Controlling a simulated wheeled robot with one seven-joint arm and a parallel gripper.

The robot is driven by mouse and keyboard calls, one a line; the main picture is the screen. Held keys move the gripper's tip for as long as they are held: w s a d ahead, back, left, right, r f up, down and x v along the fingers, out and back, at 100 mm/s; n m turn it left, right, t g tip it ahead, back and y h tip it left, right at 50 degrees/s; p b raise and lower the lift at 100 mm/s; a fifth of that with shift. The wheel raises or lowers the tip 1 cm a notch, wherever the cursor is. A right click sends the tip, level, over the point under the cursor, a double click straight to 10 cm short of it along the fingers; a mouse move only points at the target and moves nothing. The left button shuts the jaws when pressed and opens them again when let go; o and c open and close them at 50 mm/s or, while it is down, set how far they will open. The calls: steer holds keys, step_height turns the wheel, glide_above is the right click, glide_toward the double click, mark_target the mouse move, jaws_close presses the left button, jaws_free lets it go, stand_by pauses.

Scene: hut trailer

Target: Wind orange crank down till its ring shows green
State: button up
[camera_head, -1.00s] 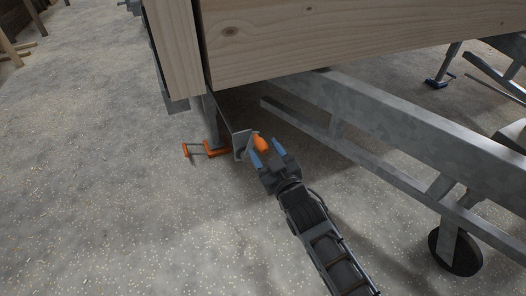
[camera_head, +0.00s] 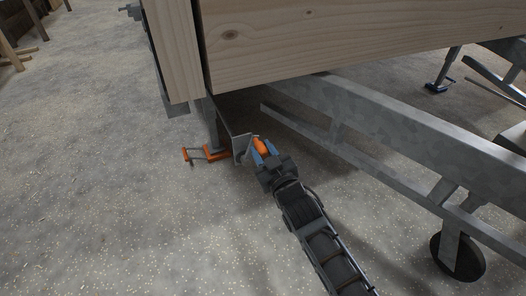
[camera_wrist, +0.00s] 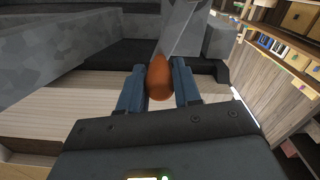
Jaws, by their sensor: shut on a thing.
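The orange crank's grip (camera_head: 261,145) sits between the blue fingers of my gripper (camera_head: 265,148), beside a grey plate under the hut's corner. In the wrist view the rounded orange grip (camera_wrist: 159,78) lies between the two fingers (camera_wrist: 158,86), which are shut on it. A grey metal part runs up from the grip there. The crank's ring cannot be made out in either view, so its colour does not show.
An orange foot (camera_head: 217,153) with a small orange-ended bar (camera_head: 187,155) stands on the floor left of the plate. The wooden hut wall (camera_head: 350,38) overhangs above. A galvanised trailer beam (camera_head: 400,125) runs to the right. The speckled floor (camera_head: 110,200) at left is clear.

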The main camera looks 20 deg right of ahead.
jaws_close()
steer(key=shift+d+p, duration=0.1)
steer(key=shift+p, duration=0.2)
